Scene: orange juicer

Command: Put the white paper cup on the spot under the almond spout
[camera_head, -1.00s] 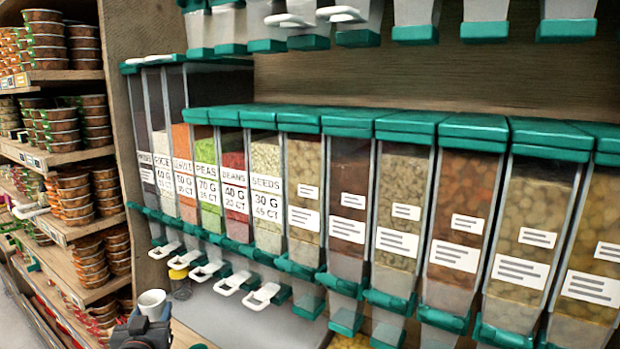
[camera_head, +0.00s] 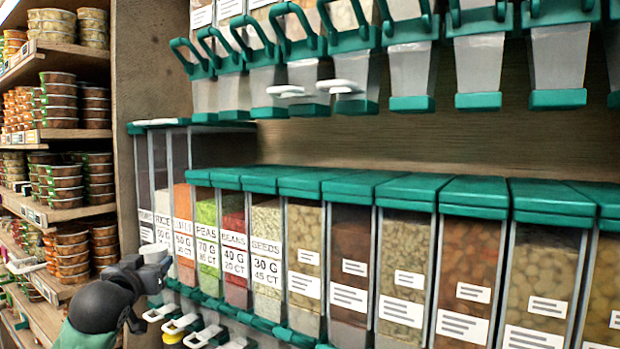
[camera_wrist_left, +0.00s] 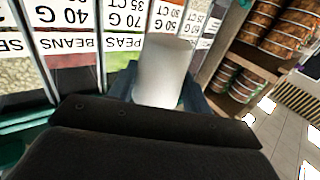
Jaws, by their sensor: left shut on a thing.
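My left gripper (camera_head: 152,270) is raised in front of the left end of the lower dispenser row in the head view. In the left wrist view the gripper (camera_wrist_left: 163,92) is shut on the white paper cup (camera_wrist_left: 165,72), which sits between its fingers. The cup is hard to make out in the head view. Labels for rice, peas, beans and seeds are readable; I cannot tell which dispenser is almond. The spot under its spout is not in view. My right gripper is not in view.
Lower dispensers (camera_head: 403,275) with teal lids run across the front, with white levers (camera_head: 182,324) below. An upper row of teal-handled dispensers (camera_head: 410,70) hangs above. Shelves of stacked tubs (camera_head: 65,185) stand at the left, beside a wooden side panel (camera_head: 128,90).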

